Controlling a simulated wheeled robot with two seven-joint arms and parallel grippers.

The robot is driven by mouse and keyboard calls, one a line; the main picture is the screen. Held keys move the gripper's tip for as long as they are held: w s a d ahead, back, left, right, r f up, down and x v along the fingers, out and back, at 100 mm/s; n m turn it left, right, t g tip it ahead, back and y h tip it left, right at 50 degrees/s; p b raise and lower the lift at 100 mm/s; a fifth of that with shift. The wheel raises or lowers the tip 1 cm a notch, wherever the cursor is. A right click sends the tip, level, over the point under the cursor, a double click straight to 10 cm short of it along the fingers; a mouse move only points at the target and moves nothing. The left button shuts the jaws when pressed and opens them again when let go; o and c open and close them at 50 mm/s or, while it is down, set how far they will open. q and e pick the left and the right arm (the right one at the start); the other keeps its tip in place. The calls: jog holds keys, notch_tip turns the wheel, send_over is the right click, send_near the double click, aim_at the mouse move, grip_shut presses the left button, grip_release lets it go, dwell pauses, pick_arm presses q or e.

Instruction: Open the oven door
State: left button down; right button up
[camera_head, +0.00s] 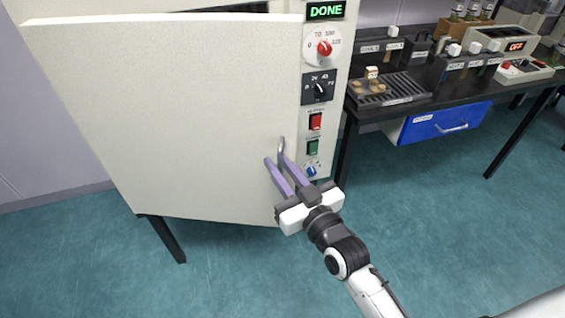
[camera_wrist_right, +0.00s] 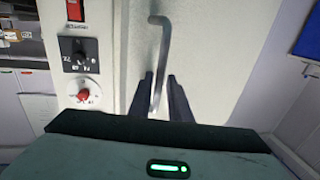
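The oven door (camera_head: 180,110) is a large cream panel in the head view. Its right side stands slightly out from the oven body, with a dark gap showing above its top edge. The grey bar handle (camera_head: 281,148) is near the door's lower right edge; the handle (camera_wrist_right: 163,45) also shows in the right wrist view. My right gripper (camera_head: 275,151) is at the handle with its two purple fingers apart. In the wrist view the handle's end runs down between the fingertips (camera_wrist_right: 161,80); contact is unclear. My left gripper is not in view.
The oven's control panel (camera_head: 327,95) is right of the door, with a DONE display (camera_head: 325,11), dials and switches. A black bench (camera_head: 400,108) with racks and a blue drawer (camera_head: 440,122) stands at the right. The teal floor (camera_head: 430,220) in front is clear.

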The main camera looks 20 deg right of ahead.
jog(key=shift+s+d, duration=0.1)
jog(key=shift+s, duration=0.3)
jog(key=v, duration=0.9)
jog(key=shift+s+b, duration=0.25)
jog(key=shift+b, duration=0.05)
jog(key=shift+r, duration=0.1)
jog(key=shift+c, duration=0.3)
